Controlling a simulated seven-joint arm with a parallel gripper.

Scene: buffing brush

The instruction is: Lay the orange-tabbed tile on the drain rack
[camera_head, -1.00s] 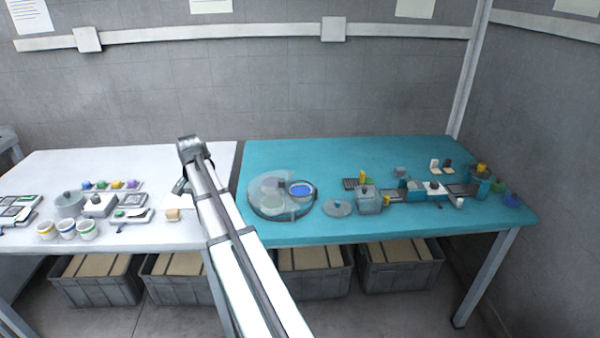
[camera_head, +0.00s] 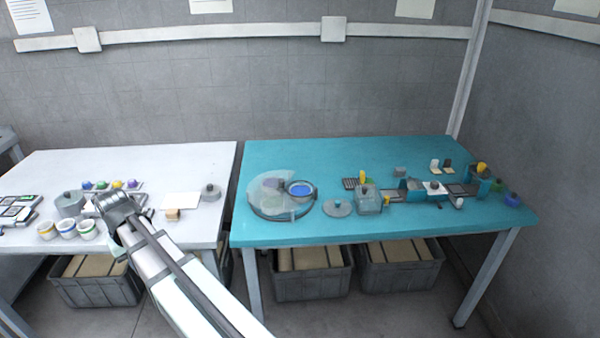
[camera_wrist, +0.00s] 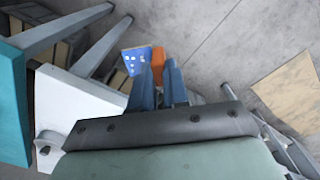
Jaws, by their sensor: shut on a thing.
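In the wrist view my gripper (camera_wrist: 159,68) has its two blue fingers close together on a tile (camera_wrist: 136,62). The tile has a blue face with white marks and an orange tab (camera_wrist: 158,62) at the fingertips. The fingers partly cover it. In the head view the wrist hangs over the front of the white table, and the fingers and tile are hidden behind it. A dark slatted rack (camera_head: 351,183) lies flat on the teal table; it may be the drain rack, but it is too small to be sure.
The teal table (camera_head: 300,231) carries a clear round-lidded vessel (camera_head: 268,203), a squat glass jar (camera_head: 368,202) and several small fittings at right. On the white table (camera_head: 200,160) stand several cups (camera_head: 66,228), a grey lidded pot (camera_head: 69,204) and a wooden block (camera_head: 173,215). A gap separates the tables.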

